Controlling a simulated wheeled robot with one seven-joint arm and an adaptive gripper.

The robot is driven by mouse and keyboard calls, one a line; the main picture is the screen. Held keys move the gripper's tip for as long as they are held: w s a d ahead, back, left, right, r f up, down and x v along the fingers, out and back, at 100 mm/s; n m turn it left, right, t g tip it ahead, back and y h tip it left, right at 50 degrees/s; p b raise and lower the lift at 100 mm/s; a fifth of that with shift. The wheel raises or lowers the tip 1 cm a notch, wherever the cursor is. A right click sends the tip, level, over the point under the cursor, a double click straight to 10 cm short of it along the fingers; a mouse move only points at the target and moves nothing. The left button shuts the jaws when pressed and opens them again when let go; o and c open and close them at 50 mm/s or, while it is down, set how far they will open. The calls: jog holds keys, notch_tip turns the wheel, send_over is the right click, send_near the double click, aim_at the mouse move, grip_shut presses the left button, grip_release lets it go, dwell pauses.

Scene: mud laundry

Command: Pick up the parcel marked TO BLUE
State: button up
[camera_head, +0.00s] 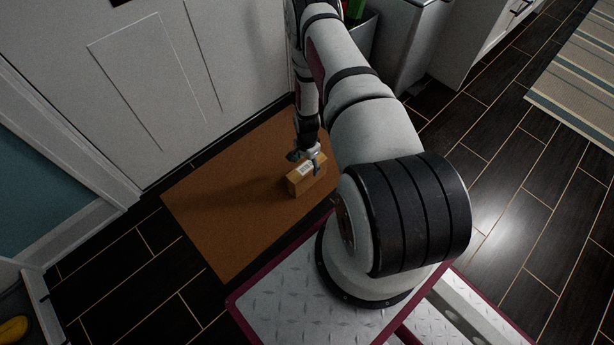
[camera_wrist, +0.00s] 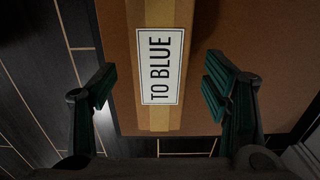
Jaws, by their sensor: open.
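The parcel (camera_head: 306,180) is a small brown cardboard box on the orange-brown mat (camera_head: 228,200) in front of the white door. In the wrist view the parcel (camera_wrist: 157,119) has a tan tape strip and a white label reading TO BLUE (camera_wrist: 160,66). My gripper (camera_head: 309,156) is just above the parcel in the head view. In the wrist view my gripper (camera_wrist: 162,93) is open, with one dark green finger on each side of the parcel and a gap visible on both sides. I cannot tell how far down the fingertips reach.
The white door (camera_head: 150,70) stands behind the mat. A grey bin-like container (camera_head: 405,45) and white cabinet (camera_head: 480,40) are at the upper right. A striped rug (camera_head: 580,80) lies at the right. The dark tiled floor (camera_head: 130,275) is clear at the left.

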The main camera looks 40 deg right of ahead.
aim_at(307, 167)
notch_tip(307, 167, down, 3)
jog(key=shift+f+b, duration=0.1)
jog(key=shift+b, duration=0.55)
grip_shut()
jog(key=shift+r, duration=0.25)
